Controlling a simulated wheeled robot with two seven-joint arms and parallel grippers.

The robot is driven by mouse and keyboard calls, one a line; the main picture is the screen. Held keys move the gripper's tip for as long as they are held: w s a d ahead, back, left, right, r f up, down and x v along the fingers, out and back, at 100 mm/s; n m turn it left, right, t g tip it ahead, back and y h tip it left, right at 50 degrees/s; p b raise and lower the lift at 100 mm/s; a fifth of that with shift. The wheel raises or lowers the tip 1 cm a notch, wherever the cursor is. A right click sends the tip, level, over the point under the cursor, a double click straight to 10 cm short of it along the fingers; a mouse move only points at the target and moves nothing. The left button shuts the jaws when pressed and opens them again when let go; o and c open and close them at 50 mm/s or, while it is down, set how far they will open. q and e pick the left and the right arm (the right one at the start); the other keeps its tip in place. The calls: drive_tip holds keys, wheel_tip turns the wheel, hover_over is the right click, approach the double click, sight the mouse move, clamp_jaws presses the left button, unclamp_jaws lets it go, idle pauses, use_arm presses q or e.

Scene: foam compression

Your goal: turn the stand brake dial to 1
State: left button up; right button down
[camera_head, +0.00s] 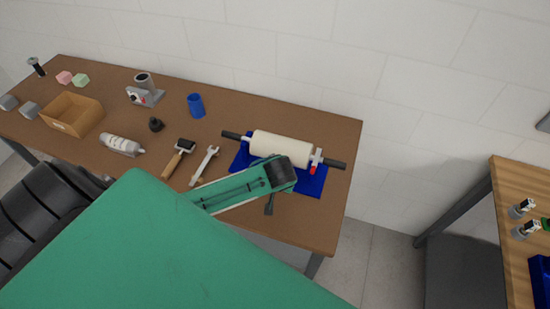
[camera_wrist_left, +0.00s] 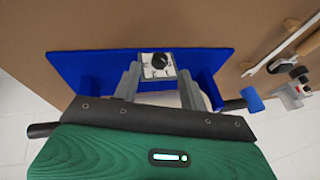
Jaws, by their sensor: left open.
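The stand brake dial (camera_wrist_left: 160,64) is a black knob on a pale marked plate on the blue stand base (camera_wrist_left: 90,68); the marks are too small to read. In the head view the dial is hidden behind my left arm, while the stand base (camera_head: 311,187) shows at the table's right end. My left gripper (camera_wrist_left: 158,74) is open, its grey fingertips on either side of the dial's lower part. I cannot tell whether they touch it. In the head view the gripper (camera_head: 269,205) is over the stand's front edge. My right gripper is not in view.
A cream roller (camera_head: 281,147) with dark handles lies across the stand, beside a red-tipped part (camera_head: 314,167).

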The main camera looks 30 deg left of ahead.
use_arm(q)
drive_tip(key=b+v, duration=0.2)
drive_tip(key=v, duration=0.7)
drive_tip(key=shift+r, duration=0.35)
drive_tip(key=shift+s+d, duration=0.1)
drive_tip(key=shift+s, duration=0.05)
drive_tip(key=s+d+f+m+h, duration=0.1)
drive_tip(key=s+f+m+h, duration=0.1)
drive_tip(key=s, duration=0.7)
drive_tip(key=s+d+f+m+h, duration=0.2)
drive_tip(key=s+f, duration=0.1)
drive_tip(key=s, duration=0.5)
wheel_tip(320, 180, down, 35)
drive_tip(key=g+b, duration=0.2)
drive_tip(key=b, duration=0.3)
drive_tip(key=s+a+f+b, duration=0.3)
drive_tip(key=s+f, duration=1.7)
drive_tip(key=f, duration=0.4)
drive_tip(key=shift+a+m+g+b, duration=0.25)
drive_tip(key=shift+m+g+b, duration=0.05)
drive_tip(key=shift+g+b, duration=0.1)
